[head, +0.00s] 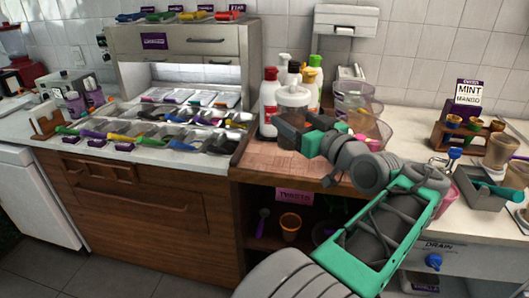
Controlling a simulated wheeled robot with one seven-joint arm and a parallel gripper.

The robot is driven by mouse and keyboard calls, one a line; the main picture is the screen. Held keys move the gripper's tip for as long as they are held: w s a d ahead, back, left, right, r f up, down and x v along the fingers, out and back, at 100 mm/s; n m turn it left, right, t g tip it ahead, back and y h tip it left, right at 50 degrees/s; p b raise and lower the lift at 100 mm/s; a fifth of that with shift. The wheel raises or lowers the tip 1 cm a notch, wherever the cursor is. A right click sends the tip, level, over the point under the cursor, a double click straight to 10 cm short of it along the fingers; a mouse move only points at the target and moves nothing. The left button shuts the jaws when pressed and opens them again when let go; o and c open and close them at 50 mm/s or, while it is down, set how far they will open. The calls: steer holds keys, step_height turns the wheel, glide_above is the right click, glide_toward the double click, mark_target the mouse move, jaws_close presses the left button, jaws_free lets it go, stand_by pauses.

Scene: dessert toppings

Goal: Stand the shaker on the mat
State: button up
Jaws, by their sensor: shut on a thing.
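The shaker (293,101), a clear jar with a greyish top, stands out above my gripper at the back of the counter. It looks about upright. My gripper (296,130) is shut on it, and the jaws and wrist hide its lower part. The mat (262,161), a pinkish-brown tiled patch, lies on the counter under and in front of my gripper. I cannot tell whether the shaker's base touches it.
Several bottles, including a red one (269,96), stand close behind the shaker. Clear bins (353,97) stand to the right. A topping tray (120,116) with several coloured scoops lies to the left. A wooden cup rack (452,138) is far right.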

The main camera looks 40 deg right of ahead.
steer(key=w+d+f, duration=0.1)
steer(key=w+f, duration=0.3)
steer(key=w+d+f, duration=0.2)
steer(key=w+f, duration=0.2)
steer(key=w+d+f, duration=0.1)
steer(key=w+f, duration=0.3)
steer(key=w, duration=0.1)
steer(key=shift+d+f, duration=0.15)
steer(key=shift+f, duration=0.2)
steer(key=shift+f, duration=0.1)
steer(key=shift+f, duration=0.15)
steer(key=o, duration=1.7)
steer(key=shift+o, duration=0.2)
